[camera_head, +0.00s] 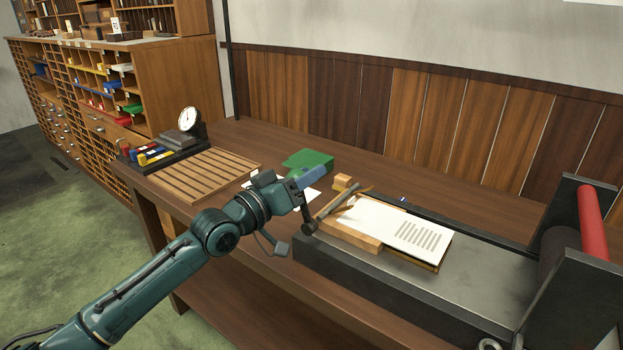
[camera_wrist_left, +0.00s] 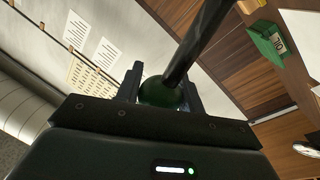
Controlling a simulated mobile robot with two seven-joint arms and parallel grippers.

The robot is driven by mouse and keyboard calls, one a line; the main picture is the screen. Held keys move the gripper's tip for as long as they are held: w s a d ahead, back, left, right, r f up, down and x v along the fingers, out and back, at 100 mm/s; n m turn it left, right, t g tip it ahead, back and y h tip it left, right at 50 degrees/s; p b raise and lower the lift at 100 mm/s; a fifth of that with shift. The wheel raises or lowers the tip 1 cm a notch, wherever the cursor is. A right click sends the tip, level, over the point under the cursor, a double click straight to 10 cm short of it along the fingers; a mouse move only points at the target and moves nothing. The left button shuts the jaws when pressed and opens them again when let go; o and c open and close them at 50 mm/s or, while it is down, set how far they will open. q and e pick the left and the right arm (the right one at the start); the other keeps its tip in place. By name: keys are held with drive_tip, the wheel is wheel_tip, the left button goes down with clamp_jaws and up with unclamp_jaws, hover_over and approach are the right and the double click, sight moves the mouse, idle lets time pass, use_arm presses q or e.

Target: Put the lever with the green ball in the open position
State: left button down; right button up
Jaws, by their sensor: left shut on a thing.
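The green ball (camera_wrist_left: 160,92) shows in the left wrist view between the two fingers of my left gripper (camera_wrist_left: 160,88), which is shut on it. The dark lever shaft (camera_wrist_left: 197,42) runs from the ball up and to the right in that view. In the head view my left gripper (camera_head: 305,212) is at the left end of the press bed, and a grey rod (camera_head: 340,202) slants up and right from beside it. The ball's green colour cannot be made out in the head view. My right gripper is not in view.
The press bed (camera_head: 400,285) carries a wooden frame with a printed sheet (camera_head: 400,232). A red roller (camera_head: 592,222) stands at the right. A green box (camera_head: 308,162), slatted wooden tray (camera_head: 205,176) and dial gauge (camera_head: 189,120) sit on the bench. Type cabinets (camera_head: 150,75) stand behind left.

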use_arm(q)
drive_tip(key=shift+w+a+f+n+t+b, duration=0.2)
drive_tip(key=shift+w+a+f+n+b, duration=0.15)
drive_tip(key=shift+n, duration=0.4)
drive_tip(key=shift+w+a+f+n+t+b, duration=0.1)
drive_tip(key=shift+w+a+n+t+b, duration=0.15)
drive_tip(key=shift+a+n+b, duration=0.35)
drive_tip(key=shift+w+a+f+n+t+b, duration=0.15)
drive_tip(key=shift+w+a+f+n+b, duration=0.15)
drive_tip(key=shift+n, duration=0.55)
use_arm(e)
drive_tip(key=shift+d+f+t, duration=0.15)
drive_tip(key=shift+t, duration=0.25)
use_arm(q)
drive_tip(key=c, duration=0.9)
unclamp_jaws()
drive_tip(key=v, duration=1.3)
drive_tip(key=shift+r+b, duration=0.2)
drive_tip(key=shift+b, duration=0.2)
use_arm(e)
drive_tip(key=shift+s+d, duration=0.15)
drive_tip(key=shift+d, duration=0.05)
